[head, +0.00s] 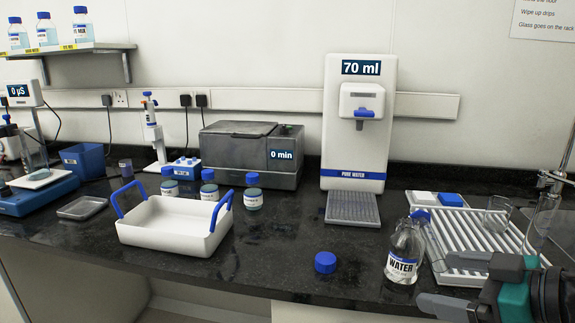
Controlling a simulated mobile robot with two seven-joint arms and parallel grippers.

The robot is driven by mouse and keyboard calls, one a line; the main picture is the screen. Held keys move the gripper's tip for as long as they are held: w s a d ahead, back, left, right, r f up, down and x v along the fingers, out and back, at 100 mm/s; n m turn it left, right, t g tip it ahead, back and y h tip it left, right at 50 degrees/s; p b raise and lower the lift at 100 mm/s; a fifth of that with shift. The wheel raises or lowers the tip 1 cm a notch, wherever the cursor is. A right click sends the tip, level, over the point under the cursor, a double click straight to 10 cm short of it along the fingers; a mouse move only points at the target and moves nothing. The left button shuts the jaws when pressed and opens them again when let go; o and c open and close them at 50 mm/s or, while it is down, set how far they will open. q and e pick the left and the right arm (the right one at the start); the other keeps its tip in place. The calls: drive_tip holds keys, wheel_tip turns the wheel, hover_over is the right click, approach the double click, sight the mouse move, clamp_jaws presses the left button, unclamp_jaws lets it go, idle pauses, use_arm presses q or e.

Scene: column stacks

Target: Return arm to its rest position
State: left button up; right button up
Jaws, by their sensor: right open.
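My right gripper (436,282) is at the lower right, its two grey fingers spread and pointing left. Nothing shows between the fingers. A clear glass bottle labelled WATER (403,258) stands upright on the black bench just left of the fingertips. I cannot tell whether they touch it. A blue cap (326,262) lies on the bench to the left of the bottle. My left gripper is out of view.
A white rack (462,282) lies behind my right gripper, with a beaker (497,214) near its back. The water dispenser (357,150) reads 70 ml. A white basket (170,236) and small blue-capped bottles (254,199) stand left. The bench between basket and cap is clear.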

drive_tip(key=s+d+f+m+t+h, duration=0.1)
drive_tip(key=s+f+m+h, duration=0.2)
drive_tip(key=f, duration=0.4)
drive_tip(key=s+f+m+h, duration=0.2)
drive_tip(key=f+m+h, duration=0.2)
drive_tip(key=f+h, duration=0.15)
drive_tip(key=s+a+f+g, duration=0.3)
drive_tip(key=s+f+g, duration=0.15)
drive_tip(key=s, duration=0.25)
drive_tip(key=s+a+f+g, duration=0.4)
drive_tip(key=s+f, duration=0.1)
drive_tip(key=s, duration=0.2)
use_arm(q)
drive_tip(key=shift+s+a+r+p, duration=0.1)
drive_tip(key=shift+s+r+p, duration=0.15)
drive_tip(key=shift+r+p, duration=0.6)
use_arm(e)
drive_tip(key=w+a+f+t+y, duration=0.2)
drive_tip(key=w+f+t, duration=0.5)
drive_tip(key=shift+w+f+n+t, duration=0.15)
drive_tip(key=shift+w+n+t, duration=0.15)
drive_tip(key=shift+w+t, duration=0.05)
